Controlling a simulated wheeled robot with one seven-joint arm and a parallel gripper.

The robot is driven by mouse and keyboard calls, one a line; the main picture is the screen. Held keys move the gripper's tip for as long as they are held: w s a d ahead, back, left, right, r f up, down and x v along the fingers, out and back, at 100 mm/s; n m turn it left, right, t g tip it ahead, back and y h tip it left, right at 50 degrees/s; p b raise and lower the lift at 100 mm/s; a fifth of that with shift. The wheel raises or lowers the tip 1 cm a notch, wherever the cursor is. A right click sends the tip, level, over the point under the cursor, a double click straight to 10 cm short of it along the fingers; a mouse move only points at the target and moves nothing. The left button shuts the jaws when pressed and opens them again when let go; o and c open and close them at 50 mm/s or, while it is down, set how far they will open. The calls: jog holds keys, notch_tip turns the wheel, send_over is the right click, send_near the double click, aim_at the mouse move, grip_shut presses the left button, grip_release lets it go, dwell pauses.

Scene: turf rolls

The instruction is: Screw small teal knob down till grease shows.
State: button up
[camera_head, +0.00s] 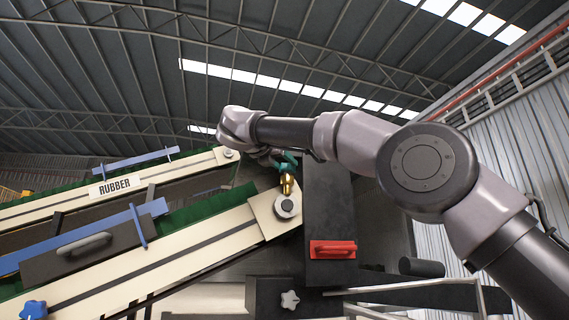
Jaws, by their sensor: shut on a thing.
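The small teal knob (288,168) sits on top of a brass cup (287,186), which stands on the cream end plate (265,212) of the nearer conveyor. The cup is just above a round silver shaft end (287,205). My gripper (279,158) reaches in from above and behind, and its fingers are shut on the teal knob, partly hiding it. The cup looks close to upright. No grease can be made out around the cup at this size.
A dark upright housing with a red handle (333,249) stands right of the cup. A second conveyor with a RUBBER label (115,185) runs behind. A blue star knob (33,309) and a pale star knob (290,299) are low in view. Open air lies above the conveyors.

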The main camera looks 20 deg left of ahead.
jog(key=shift+a+m+h, duration=0.15)
jog(key=shift+m+h, duration=0.45)
jog(key=shift+h, duration=0.3)
jog(key=o, duration=1.4)
jog(key=shift+c, duration=0.2)
jog(key=shift+w+d+y, duration=0.1)
jog(key=shift+d+y, duration=0.1)
jog(key=shift+y, duration=0.1)
